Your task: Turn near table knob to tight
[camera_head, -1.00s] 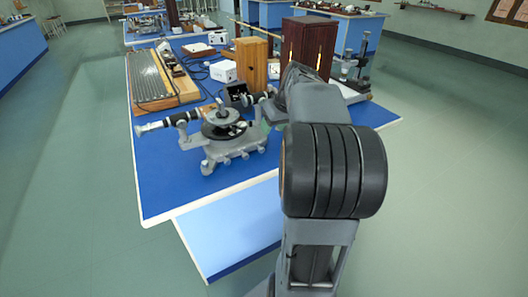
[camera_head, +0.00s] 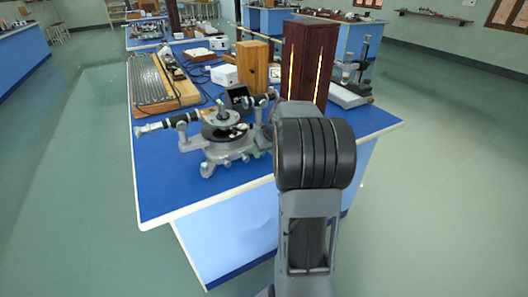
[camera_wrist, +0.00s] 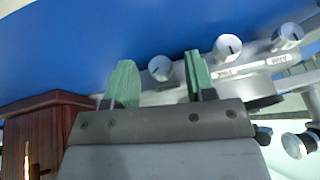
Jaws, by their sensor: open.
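The spectrometer (camera_head: 222,152) stands on the near blue table, with its dark round stage and grey base. In the wrist view, silver knobs with dark pointer lines show on its base: a left knob (camera_wrist: 160,68), a middle knob (camera_wrist: 227,47) and a right knob (camera_wrist: 287,36). Labels under the middle and right knobs are too blurred to read. My gripper (camera_wrist: 159,62) is open, its two green fingers apart. The left knob shows in the gap between them, with no clear contact.
The near table (camera_head: 165,185) has a bare front left part. A dark red wooden cabinet (camera_head: 308,60) stands behind my arm; it also shows at lower left in the wrist view (camera_wrist: 50,125). A stand (camera_head: 350,92) is at right. A wooden block (camera_head: 252,65) is behind.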

